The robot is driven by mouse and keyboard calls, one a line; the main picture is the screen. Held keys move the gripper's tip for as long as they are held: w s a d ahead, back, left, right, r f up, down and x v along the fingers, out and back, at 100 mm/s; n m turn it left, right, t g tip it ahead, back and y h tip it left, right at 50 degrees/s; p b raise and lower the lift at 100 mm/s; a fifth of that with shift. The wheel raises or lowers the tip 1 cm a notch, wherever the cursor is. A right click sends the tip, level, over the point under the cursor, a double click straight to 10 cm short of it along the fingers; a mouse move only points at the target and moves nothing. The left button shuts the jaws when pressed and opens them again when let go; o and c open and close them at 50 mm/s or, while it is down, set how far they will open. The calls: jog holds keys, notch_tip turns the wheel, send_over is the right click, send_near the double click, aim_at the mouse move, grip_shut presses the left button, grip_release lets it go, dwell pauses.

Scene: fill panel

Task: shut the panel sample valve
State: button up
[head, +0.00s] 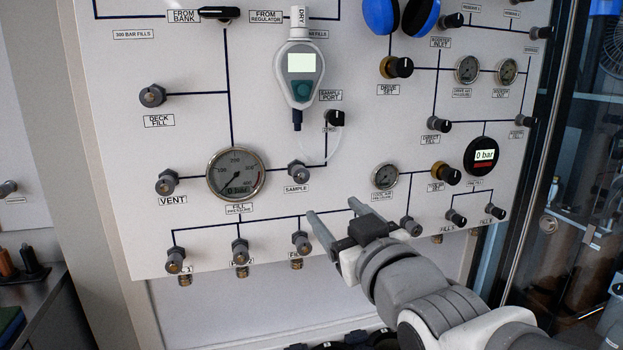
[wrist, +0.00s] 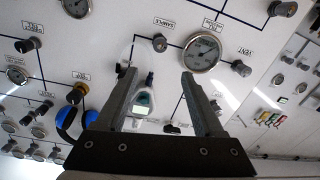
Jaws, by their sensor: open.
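The sample valve (head: 297,171) is a small grey knob on the white panel, just above its SAMPLE label and right of the large fill pressure gauge. In the wrist view, which is turned upside down, the sample valve (wrist: 159,43) shows beyond the fingertips, roughly between them. My gripper (head: 333,207) is open and empty, below and a little right of the valve in the head view. In the wrist view my gripper (wrist: 158,76) has its two fingers wide apart, touching no knob that I can see. Whether the valve is open or shut I cannot tell.
The fill gauge (head: 236,173) is left of the valve. A handheld meter (head: 301,75) hangs above, its clear tube running down near the sample port knob (head: 334,118). Fill knobs (head: 301,239) line the panel's lower edge. A small gauge (head: 385,176) is to the right.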

jog(key=w+p, duration=0.1)
jog(key=p, duration=0.4)
send_near(302, 176)
jog(key=x, duration=0.9)
jog(key=shift+w+a, duration=0.1)
jog(key=shift+w, duration=0.05)
grip_shut()
